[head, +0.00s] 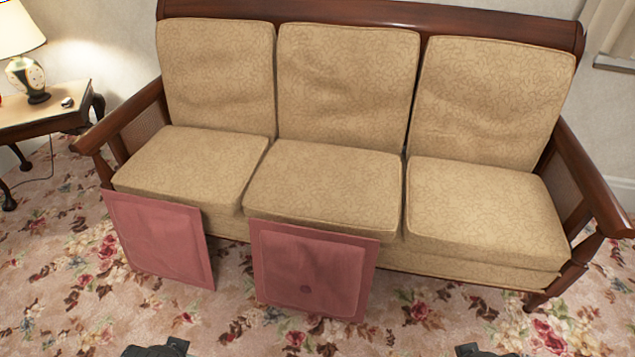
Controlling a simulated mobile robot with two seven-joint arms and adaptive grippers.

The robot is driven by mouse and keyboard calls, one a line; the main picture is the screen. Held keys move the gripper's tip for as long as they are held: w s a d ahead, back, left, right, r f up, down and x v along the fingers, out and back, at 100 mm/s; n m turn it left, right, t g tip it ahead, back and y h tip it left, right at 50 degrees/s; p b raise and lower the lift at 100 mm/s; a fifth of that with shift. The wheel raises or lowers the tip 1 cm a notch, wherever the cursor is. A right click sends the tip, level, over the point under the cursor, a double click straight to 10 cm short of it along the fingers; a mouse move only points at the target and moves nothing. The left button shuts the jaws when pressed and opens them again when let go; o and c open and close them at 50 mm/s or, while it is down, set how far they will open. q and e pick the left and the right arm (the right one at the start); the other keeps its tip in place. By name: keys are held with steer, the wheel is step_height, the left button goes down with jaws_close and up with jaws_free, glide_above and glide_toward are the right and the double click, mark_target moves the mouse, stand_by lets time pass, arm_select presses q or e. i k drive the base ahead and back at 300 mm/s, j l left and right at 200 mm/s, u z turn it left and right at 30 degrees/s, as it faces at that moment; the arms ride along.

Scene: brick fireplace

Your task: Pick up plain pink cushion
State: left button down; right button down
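A plain pink cushion (160,238) stands on the floor, leaning against the front of the sofa's left seat. A second pink cushion (310,268), with a raised inner panel and a dark round spot low in its middle, leans against the middle seat, to the right of the first. My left gripper (158,350) and my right gripper (475,350) show only as dark tips at the bottom edge, apart from both cushions. Whether they are open or shut is not visible.
A wooden sofa (365,12) with beige cushions fills the middle. A side table (40,112) with a lamp (25,80) stands at the left, with a cord beside it.

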mark_target(164, 239)
steer(key=u, duration=1.25)
